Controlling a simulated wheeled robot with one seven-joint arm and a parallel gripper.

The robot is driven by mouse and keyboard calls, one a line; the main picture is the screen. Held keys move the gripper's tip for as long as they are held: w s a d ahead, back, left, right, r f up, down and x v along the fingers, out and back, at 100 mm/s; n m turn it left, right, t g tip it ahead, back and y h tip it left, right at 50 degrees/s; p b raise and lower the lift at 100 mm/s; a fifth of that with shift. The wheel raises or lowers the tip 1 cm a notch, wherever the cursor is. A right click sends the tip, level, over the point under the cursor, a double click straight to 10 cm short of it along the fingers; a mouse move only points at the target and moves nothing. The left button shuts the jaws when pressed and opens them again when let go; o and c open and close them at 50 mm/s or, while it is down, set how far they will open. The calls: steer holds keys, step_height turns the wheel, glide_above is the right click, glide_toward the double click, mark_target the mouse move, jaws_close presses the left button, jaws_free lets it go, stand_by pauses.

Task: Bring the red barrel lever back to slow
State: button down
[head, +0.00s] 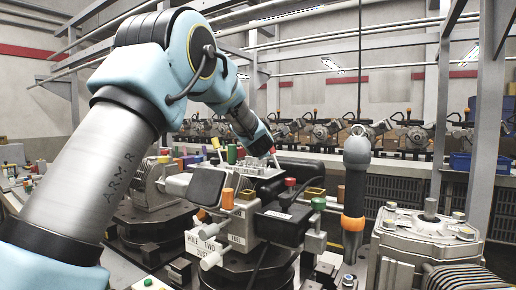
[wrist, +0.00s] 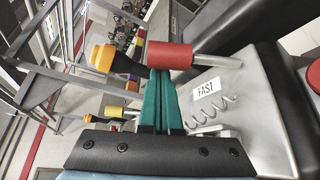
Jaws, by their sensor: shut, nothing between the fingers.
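The red barrel (wrist: 170,56) sits on a short metal rod at the top middle of the wrist view. A white label reading FAST (wrist: 206,88) is on the grey metal plate (wrist: 236,120) to its right, near the rod. My gripper (wrist: 161,76) has green fingers, shut together and empty. Their tips reach the near side of the red barrel; I cannot tell whether they touch it. No slow label is readable. In the head view my arm's end is over the central machine, and its fingers are too small to make out.
An orange knob (wrist: 103,58) on a black stem and a yellow barrel (wrist: 113,111) stand left of the fingers.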

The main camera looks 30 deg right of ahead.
stand_by(0.4)
steer(key=shift+s+d+r+m+b, duration=0.1)
steer(key=shift+s+d+m+b, duration=0.1)
steer(key=shift+m+b, duration=0.15)
steer(key=shift+s+r+t+b, duration=0.1)
steer(key=shift+s+t+b, duration=0.1)
steer(key=shift+t+b, duration=0.15)
steer(key=s+m+b, duration=0.1)
steer(key=d+m+t+b, duration=0.1)
steer(key=b, duration=0.1)
steer(key=shift+s+r+h+b, duration=0.15)
steer(key=shift+s+h+b, duration=0.15)
steer(key=shift+s, duration=0.05)
steer(key=s+m+b, duration=0.1)
steer(key=b, duration=0.1)
steer(key=s+d+m+t+h+b, duration=0.1)
steer(key=m+b, duration=0.1)
steer(key=b, duration=0.1)
steer(key=s+d+m+t+b, duration=0.1)
steer(key=m+b, duration=0.1)
steer(key=b, duration=0.1)
steer(key=shift+s+r+h, duration=0.15)
steer(key=shift+s+h, duration=0.1)
steer(key=shift+h, duration=0.05)
steer(key=shift+s+d+r+m+t+h+b, duration=0.2)
steer(key=shift+s+m+t+h+b, duration=0.15)
steer(key=shift+m+b, duration=0.5)
